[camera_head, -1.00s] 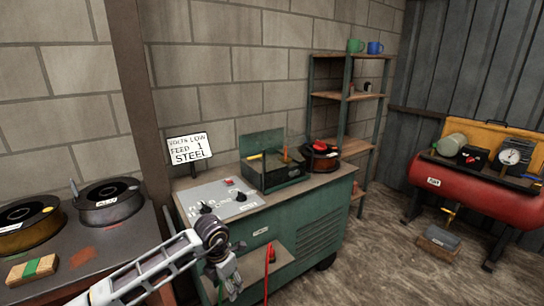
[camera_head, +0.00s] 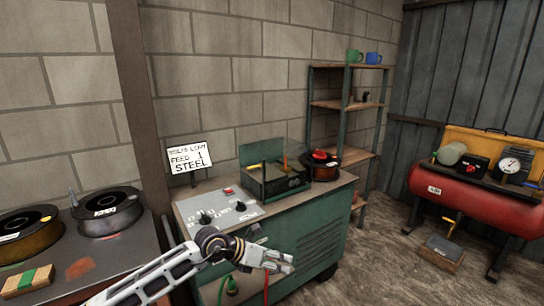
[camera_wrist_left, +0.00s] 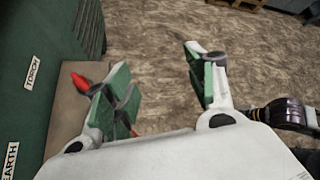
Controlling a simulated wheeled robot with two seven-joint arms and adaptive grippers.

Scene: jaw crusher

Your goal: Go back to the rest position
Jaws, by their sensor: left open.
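My left gripper (camera_head: 272,262) is in front of the green welding machine (camera_head: 322,232), by the right end of its low front shelf. In the left wrist view its two green-padded fingers (camera_wrist_left: 165,85) stand wide apart with bare floor between them, so it is open and empty. A red-handled tool (camera_wrist_left: 82,82) shows behind one finger there, next to the machine's side. In the head view the red cable or handle (camera_head: 266,288) and a green one (camera_head: 232,285) hang at the machine's front, partly hidden by my arm.
A control panel with knobs (camera_head: 212,207) is on the machine's top, with a handwritten sign (camera_head: 189,157) behind. A bench with wire spools (camera_head: 108,212) is at left. A shelf (camera_head: 345,105) and a red compressor (camera_head: 462,195) stand right.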

